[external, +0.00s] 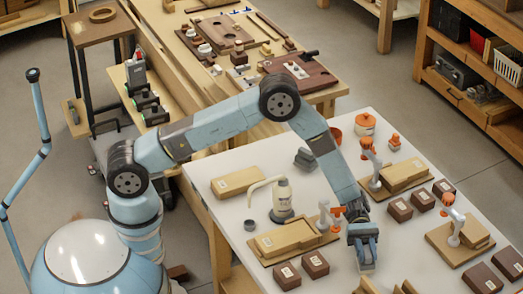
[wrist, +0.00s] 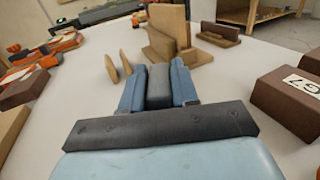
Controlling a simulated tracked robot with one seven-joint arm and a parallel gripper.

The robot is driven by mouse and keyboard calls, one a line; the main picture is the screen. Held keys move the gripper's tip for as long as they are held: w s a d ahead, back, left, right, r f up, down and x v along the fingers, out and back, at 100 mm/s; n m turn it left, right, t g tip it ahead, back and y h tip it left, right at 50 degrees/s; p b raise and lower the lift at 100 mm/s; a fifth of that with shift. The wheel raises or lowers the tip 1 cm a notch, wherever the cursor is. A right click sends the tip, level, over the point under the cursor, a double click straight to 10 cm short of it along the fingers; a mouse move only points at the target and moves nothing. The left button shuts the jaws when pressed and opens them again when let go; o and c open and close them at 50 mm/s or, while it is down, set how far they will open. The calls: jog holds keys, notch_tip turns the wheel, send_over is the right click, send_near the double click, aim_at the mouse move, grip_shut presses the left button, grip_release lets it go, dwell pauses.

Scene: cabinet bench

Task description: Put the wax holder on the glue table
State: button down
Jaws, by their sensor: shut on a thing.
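My gripper (external: 364,262) is low over the right front part of the white table (external: 325,262), which carries glue bottles and pots and appears to be the glue table. In the wrist view, the two blue fingers of my gripper (wrist: 158,72) are closed on a grey block (wrist: 158,88) between them. I take this block to be the wax holder, but its full shape is hidden by the fingers. I cannot tell whether it touches the tabletop.
Brown labelled boxes (external: 315,264) stand left of my gripper, and another brown box (wrist: 290,100) is at right in the wrist view. Wooden pieces (wrist: 170,35) stand ahead. Some bare white tabletop surrounds the gripper.

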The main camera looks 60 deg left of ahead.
jog(key=shift+a+f, duration=0.1)
jog(key=shift+f, duration=0.3)
jog(key=shift+c, duration=2.3)
grip_release()
jog(key=v, duration=1.2)
